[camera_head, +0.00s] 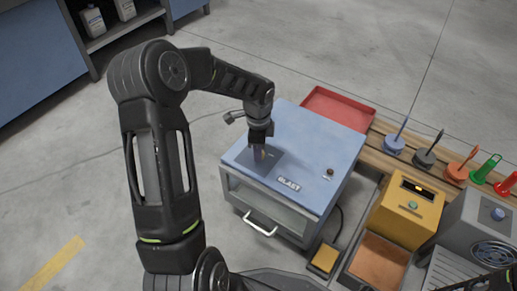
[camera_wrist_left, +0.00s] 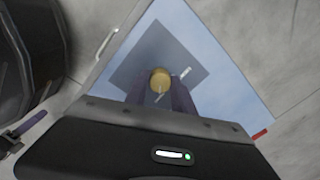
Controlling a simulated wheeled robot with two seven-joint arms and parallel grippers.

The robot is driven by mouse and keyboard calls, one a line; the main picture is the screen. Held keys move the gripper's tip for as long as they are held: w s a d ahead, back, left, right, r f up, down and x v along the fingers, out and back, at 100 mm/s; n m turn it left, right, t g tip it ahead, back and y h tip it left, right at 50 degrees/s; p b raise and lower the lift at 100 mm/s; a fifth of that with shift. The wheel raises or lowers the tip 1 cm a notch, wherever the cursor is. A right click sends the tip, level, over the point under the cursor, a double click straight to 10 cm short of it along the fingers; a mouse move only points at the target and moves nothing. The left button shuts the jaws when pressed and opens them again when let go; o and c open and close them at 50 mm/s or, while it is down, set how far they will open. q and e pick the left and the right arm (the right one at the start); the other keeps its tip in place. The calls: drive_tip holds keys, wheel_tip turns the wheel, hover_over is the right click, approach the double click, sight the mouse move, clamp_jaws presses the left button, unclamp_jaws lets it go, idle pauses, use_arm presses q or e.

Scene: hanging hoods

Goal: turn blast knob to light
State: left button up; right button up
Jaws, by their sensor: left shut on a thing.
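The blue blast cabinet (camera_head: 315,150), marked BLAST, has a dark square panel (camera_head: 268,164) on its top; the panel (camera_wrist_left: 150,52) also fills the middle of the left wrist view. A round brass-yellow knob (camera_wrist_left: 160,78) stands on that panel. Two white marks show beside the knob, one to its right and one below it. My left gripper (camera_head: 259,153) points down over the panel and is shut on the knob, its fingers (camera_wrist_left: 161,94) at either side. The knob is mostly hidden by the fingers in the head view.
A red tray (camera_head: 338,106) lies behind the cabinet. Several coloured tools stand in a wooden rack (camera_head: 415,159) at right. A yellow box (camera_head: 407,212), a grey fan unit (camera_head: 482,226) and an orange-brown pad (camera_head: 378,262) sit to the right. Open floor lies left.

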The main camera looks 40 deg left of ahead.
use_arm(q)
clamp_jaws()
drive_tip(key=shift+n, duration=0.4)
drive_tip(key=n+p, duration=0.1)
drive_tip(key=n, duration=0.2)
drive_tip(key=shift+r+n+p, duration=0.1)
drive_tip(key=shift+n+p, duration=0.2)
drive_tip(key=shift+p, duration=0.05)
drive_tip(key=n+p, duration=0.1)
drive_tip(key=n, duration=0.4)
drive_tip(key=shift+d+p, duration=0.15)
drive_tip(key=shift+p, duration=0.25)
drive_tip(key=n+p, duration=0.2)
drive_tip(key=n, duration=0.3)
drive_tip(key=shift+w+n+g, duration=0.1)
drive_tip(key=shift+n+g, duration=0.3)
drive_tip(key=n+p, duration=0.2)
drive_tip(key=n, duration=0.2)
drive_tip(key=shift+n, duration=0.4)
